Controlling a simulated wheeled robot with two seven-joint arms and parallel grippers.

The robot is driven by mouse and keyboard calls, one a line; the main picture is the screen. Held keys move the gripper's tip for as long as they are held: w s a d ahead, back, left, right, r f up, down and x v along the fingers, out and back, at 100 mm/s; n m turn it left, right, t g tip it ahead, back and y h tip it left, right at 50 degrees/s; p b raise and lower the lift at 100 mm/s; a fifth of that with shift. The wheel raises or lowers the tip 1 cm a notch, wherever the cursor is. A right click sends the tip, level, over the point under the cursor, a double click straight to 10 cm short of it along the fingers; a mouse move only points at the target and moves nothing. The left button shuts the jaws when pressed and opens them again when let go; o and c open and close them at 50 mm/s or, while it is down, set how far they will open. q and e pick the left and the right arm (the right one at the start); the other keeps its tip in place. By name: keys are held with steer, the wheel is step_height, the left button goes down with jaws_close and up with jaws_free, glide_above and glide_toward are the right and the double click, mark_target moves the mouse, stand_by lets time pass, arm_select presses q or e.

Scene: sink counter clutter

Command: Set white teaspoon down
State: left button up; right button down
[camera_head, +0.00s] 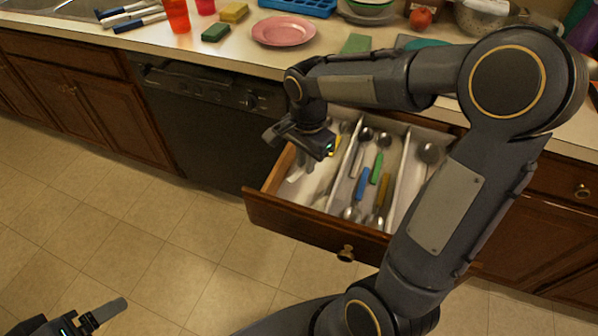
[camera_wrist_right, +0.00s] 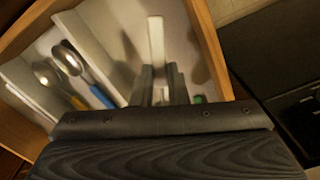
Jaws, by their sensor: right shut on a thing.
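My right gripper (camera_head: 303,168) reaches down into the left compartment of the open drawer (camera_head: 292,222). In the right wrist view its fingers (camera_wrist_right: 160,88) are shut on the white teaspoon (camera_wrist_right: 156,42), whose pale handle sticks out beyond them. The teaspoon also shows as a small white piece (camera_head: 295,175) below the gripper in the head view. The rest of it is hidden by the fingers. I cannot tell whether it touches the drawer floor. My left gripper (camera_head: 101,315) is at the bottom left, far from the drawer; its finger opening is unclear.
Pale dividers split the drawer. The middle compartment holds several spoons, including a blue-handled (camera_head: 362,184) and a green-handled one (camera_head: 376,168); a spoon (camera_head: 429,153) lies in the right compartment. The counter above holds a pink plate (camera_head: 283,31), sponges and cups.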

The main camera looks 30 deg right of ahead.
mark_target(298, 182)
steer(key=shift+w+a+f, duration=0.25)
steer(key=shift+w+f, duration=0.1)
steer(key=shift+f, duration=0.15)
steer(key=shift+w+a+f, duration=0.2)
steer(key=shift+w+f, duration=0.1)
steer(key=shift+f, duration=0.2)
steer(key=shift+w+a+f+b, duration=0.15)
steer(key=shift+f+b, duration=0.2)
steer(key=shift+f, duration=1.3)
steer(key=shift+f, duration=0.1)
steer(key=shift+f, duration=0.15)
steer(key=c, duration=1.7)
jaws_free()
